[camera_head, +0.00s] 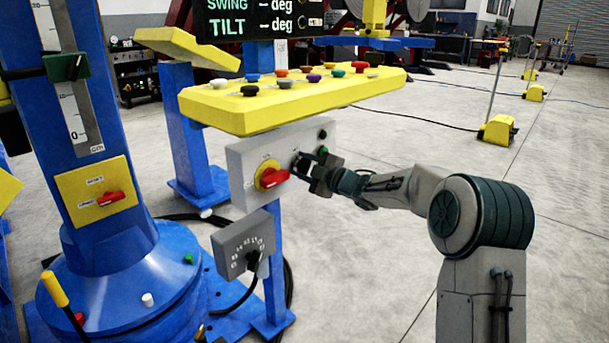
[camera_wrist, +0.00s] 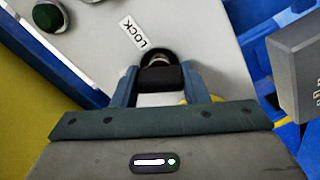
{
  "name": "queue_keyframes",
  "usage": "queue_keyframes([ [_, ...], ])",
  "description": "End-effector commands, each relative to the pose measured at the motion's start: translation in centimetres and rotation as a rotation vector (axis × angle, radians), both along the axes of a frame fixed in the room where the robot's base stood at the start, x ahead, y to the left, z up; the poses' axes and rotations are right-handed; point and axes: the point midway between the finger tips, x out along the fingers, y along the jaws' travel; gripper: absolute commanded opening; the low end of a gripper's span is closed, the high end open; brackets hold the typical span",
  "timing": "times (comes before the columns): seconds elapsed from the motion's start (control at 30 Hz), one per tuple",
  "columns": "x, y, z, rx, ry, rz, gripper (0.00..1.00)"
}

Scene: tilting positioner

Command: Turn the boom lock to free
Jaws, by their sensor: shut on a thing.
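The boom lock appears to be a dark knob with a round collar (camera_wrist: 158,58) on the face of a grey control box (camera_head: 245,163). A white label reading LOCK (camera_wrist: 134,32) sits beside it in the wrist view. My gripper (camera_head: 304,168) reaches the box from the right. In the wrist view my gripper (camera_wrist: 159,84) has one finger on each side of the knob and is shut on it. The fingers hide much of the knob in the head view. I cannot tell the knob's exact setting or read a free label.
A red rotary switch (camera_head: 271,177) is left of my gripper on the same box. A yellow console (camera_head: 290,103) with several coloured knobs overhangs it. A smaller grey box (camera_head: 243,243) hangs below. A blue column (camera_head: 85,140) stands left.

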Motion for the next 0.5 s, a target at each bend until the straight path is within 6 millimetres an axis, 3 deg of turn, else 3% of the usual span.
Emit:
queue_keyframes([
  [0.5,-0.02,0.02,-0.47,-0.254,-0.323,0.0,0.17],
])
